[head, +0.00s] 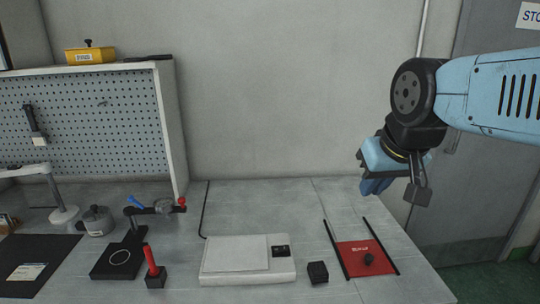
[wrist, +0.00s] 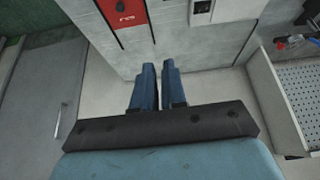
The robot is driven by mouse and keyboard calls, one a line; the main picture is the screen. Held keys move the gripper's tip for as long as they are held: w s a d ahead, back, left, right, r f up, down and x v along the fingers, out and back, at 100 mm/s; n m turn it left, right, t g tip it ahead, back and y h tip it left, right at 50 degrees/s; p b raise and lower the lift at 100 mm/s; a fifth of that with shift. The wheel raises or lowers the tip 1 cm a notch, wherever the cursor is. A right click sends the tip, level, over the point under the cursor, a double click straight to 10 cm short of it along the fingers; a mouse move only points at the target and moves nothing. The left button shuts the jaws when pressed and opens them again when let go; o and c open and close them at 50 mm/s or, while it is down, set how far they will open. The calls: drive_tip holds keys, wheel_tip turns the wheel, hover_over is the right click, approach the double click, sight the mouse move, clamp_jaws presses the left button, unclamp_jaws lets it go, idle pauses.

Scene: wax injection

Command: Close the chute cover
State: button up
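A red plate with white lettering (head: 350,263) and a black knob (head: 369,259) lies between two black rails at the right of the workbench. It looks like the chute cover. I cannot tell whether an opening lies under or beside it. The plate also shows at the top of the wrist view (wrist: 131,12), upside down. My gripper (head: 374,188) hangs in the air above and behind the red plate, clear of it. In the wrist view its two blue fingers (wrist: 159,68) stand a narrow gap apart, with nothing between them.
A black block (head: 317,272) stands left of the rails, beside a white scale (head: 232,254). Further left are a red-handled tool (head: 152,262), a black stand (head: 115,262) and a metal pot (head: 97,221). A pegboard (head: 85,115) rises behind. The bench behind the rails is clear.

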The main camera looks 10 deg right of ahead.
drive_tip(key=o, duration=0.3)
drive_tip(key=shift+o, duration=0.8)
drive_tip(key=shift+w+d, duration=0.1)
drive_tip(key=shift+w, duration=0.15)
drive_tip(key=o, duration=0.3)
drive_tip(key=w, duration=0.1)
drive_tip(key=w+d+f+m+g, duration=0.1)
drive_tip(key=w, duration=0.1)
drive_tip(key=w+d+f+m+g, duration=0.1)
drive_tip(key=shift+w+d, duration=0.15)
drive_tip(key=shift+w, duration=0.15)
drive_tip(key=shift+o, duration=0.2)
drive_tip(key=m+g+y, duration=0.3)
drive_tip(key=m+g, duration=0.4)
hover_over(370, 255)
drive_tip(key=w+d, duration=0.4)
wheel_tip(370, 255, down, 18)
drive_tip(key=x, duration=1.3)
drive_tip(key=shift+a+f, duration=0.15)
drive_tip(key=shift+a, duration=0.05)
drive_tip(key=shift+c, duration=0.3)
clamp_jaws()
